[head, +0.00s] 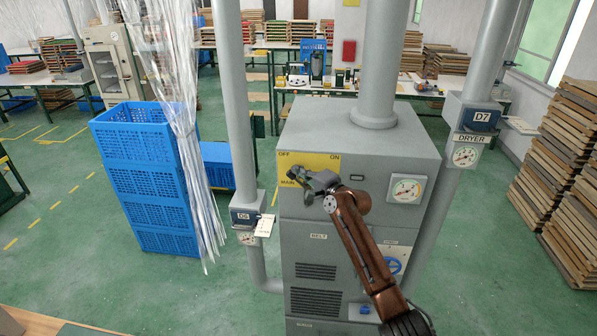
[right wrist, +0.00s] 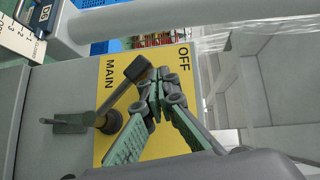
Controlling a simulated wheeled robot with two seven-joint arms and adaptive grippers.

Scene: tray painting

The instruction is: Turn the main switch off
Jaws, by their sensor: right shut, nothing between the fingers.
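The main switch (right wrist: 125,92) sits on a yellow plate (head: 325,163) marked OFF at the left, ON at the right and MAIN below, on the front of a grey machine. In the right wrist view its lever runs from a round hub (right wrist: 108,122) to a dark end on the OFF side. My right gripper (head: 312,182) is in front of the plate's left part, shut and empty. In the right wrist view its fingers (right wrist: 158,88) are close beside the lever's end; I cannot tell whether they touch. My left gripper is not in view.
A gauge (head: 407,190) is right of the plate. Pipes with boxes D6 (head: 244,217) and D7 (head: 480,118) flank the machine. Stacked blue crates (head: 150,185) and a clear strip curtain (head: 172,80) stand left. Wooden trays (head: 560,170) are piled at the right.

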